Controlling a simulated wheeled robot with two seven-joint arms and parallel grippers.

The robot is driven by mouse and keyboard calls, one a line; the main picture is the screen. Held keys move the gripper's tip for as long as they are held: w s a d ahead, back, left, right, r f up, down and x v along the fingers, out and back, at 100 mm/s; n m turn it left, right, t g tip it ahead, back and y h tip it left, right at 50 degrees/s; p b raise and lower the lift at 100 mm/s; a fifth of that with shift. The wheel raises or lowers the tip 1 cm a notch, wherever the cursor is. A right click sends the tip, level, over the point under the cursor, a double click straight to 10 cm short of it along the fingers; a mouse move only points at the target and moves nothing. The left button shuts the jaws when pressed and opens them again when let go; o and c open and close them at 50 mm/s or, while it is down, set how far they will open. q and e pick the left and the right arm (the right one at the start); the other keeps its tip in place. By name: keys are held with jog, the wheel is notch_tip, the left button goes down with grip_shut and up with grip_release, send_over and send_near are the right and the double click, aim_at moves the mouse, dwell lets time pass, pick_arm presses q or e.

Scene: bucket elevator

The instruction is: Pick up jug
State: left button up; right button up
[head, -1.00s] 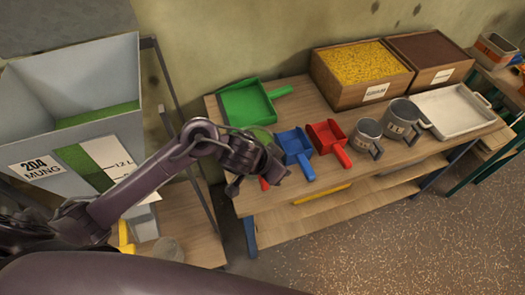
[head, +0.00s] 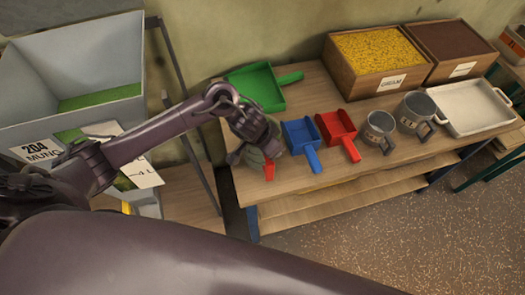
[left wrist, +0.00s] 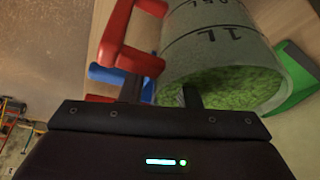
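The jug (head: 254,158) is at the left end of the table in the head view, mostly hidden by my left gripper (head: 252,150); its red handle (head: 269,170) shows below. In the left wrist view the jug (left wrist: 215,55) is a grey-green cylinder marked 1L, with green grain in it and a red handle (left wrist: 130,45) at its left. A dark finger of my left gripper (left wrist: 190,96) overlaps the jug's near rim. Whether the fingers are closed on it is hidden. My right gripper is out of view.
A green scoop (head: 257,86) lies behind the jug. Blue (head: 301,141) and red (head: 337,130) scoops, grey measuring cups (head: 379,128) and a white tray (head: 470,108) stand to the right. Grain boxes (head: 376,62) are at the back. A bin labelled 204 MUNG (head: 60,90) stands left.

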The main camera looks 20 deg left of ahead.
pick_arm(q)
jog(key=shift+c, duration=0.2)
grip_shut()
jog(key=shift+s+f, duration=0.15)
jog(key=shift+s, duration=0.05)
dwell(1.0)
jog(key=shift+w, duration=0.15)
